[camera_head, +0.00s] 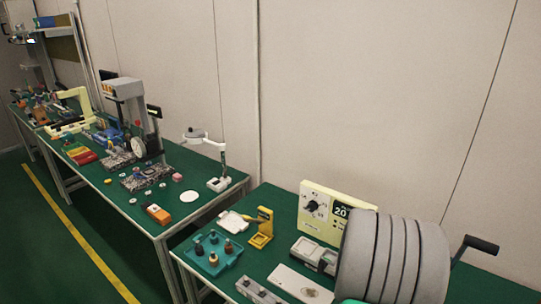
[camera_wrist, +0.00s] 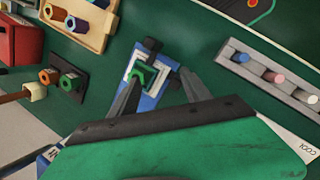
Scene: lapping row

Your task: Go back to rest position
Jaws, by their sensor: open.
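My gripper (camera_wrist: 160,78) shows in the wrist view with its two grey fingers spread apart. A blue block with a white frame and a green square piece (camera_wrist: 145,74) appears between and beyond the fingers. The fingers do not visibly grip it, and I cannot tell the height between them. The green and black body of my gripper fills the lower part of that view. I cannot make out my gripper in the head view.
The wrist view shows a wooden tray (camera_wrist: 98,37), red box (camera_wrist: 20,42), dark ring block (camera_wrist: 72,97) and grey rack (camera_wrist: 240,68). In the head view, a large grey ribbed form (camera_head: 395,260) blocks the right. A crowded green bench (camera_head: 225,195) runs left along the wall.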

